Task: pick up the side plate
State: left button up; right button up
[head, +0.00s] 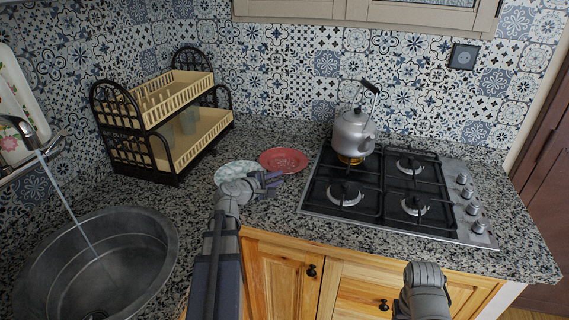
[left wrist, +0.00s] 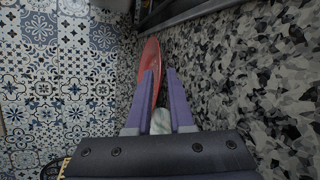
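Two plates lie side by side on the counter: a pale green-and-white patterned plate (head: 232,170) and a red plate (head: 284,160) to its right. I cannot tell which is called the side plate. My left gripper (head: 271,180) is over the near right edge of the pale plate, partly covering it. In the left wrist view, its purple fingers (left wrist: 161,78) are apart. A strip of the pale plate (left wrist: 160,122) shows between them near the palm, and the red plate (left wrist: 150,60) lies beyond the tips. Contact is unclear. Only my right arm shows at the bottom, without its gripper.
A dish rack (head: 160,125) stands behind left. A sink (head: 95,265) with running water is at the left. A gas hob (head: 400,190) with a kettle (head: 353,132) is to the right of the plates. Counter between the sink and the plates is clear.

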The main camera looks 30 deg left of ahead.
aim_at(287, 180)
pick_arm(q)
jog(key=shift+a+b+x, duration=0.2)
jog(key=shift+b+x, duration=0.7)
jog(key=shift+x, duration=2.45)
jog(key=shift+s, duration=0.1)
grip_shut()
